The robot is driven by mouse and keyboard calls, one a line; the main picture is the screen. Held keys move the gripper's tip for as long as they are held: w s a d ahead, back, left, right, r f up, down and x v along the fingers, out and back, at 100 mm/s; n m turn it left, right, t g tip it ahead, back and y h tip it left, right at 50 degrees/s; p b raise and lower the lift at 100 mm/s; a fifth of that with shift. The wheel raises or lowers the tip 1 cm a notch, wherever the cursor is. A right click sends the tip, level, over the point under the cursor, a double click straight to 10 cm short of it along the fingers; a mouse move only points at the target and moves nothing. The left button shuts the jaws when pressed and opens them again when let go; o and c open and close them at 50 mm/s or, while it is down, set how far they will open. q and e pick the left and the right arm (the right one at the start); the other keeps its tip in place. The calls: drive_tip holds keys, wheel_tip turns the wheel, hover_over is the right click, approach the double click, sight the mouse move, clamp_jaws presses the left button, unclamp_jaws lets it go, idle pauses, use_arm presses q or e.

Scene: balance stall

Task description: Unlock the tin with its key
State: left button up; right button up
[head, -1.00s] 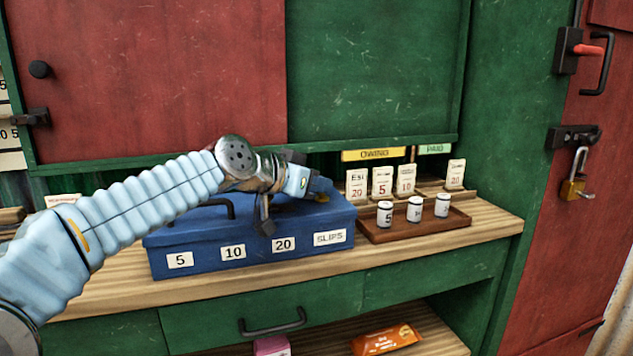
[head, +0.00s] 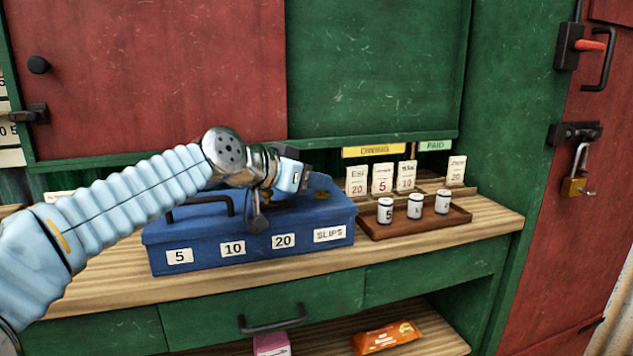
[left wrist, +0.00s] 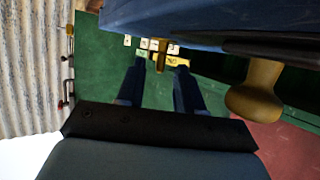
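The blue tin (head: 205,255) stands shut on the wooden counter, its front labelled 5, 10, 20 and SLIPS. A black handle (head: 205,202) is on its lid. A small brass-coloured piece (head: 322,194) shows at the lid's right part; I cannot tell whether it is the key or the lock. My left gripper (head: 306,179) is just above the lid, left of that piece. Its fingers (left wrist: 160,70) are apart in the left wrist view. A rounded brass piece (left wrist: 254,95) appears beside them, against the blue tin (left wrist: 200,20). My right gripper is out of view.
A wooden tray (head: 455,219) with several white cylinders stands right of the tin, cards (head: 383,178) behind it. A drawer handle (head: 272,320) is below the counter. A brass padlock (head: 574,187) hangs on the red door at right.

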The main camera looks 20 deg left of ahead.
use_arm(q)
drive_tip(key=b+v, duration=0.1)
drive_tip(key=v, duration=1.1)
drive_tip(key=shift+f, duration=0.1)
drive_tip(key=shift+c, duration=0.3)
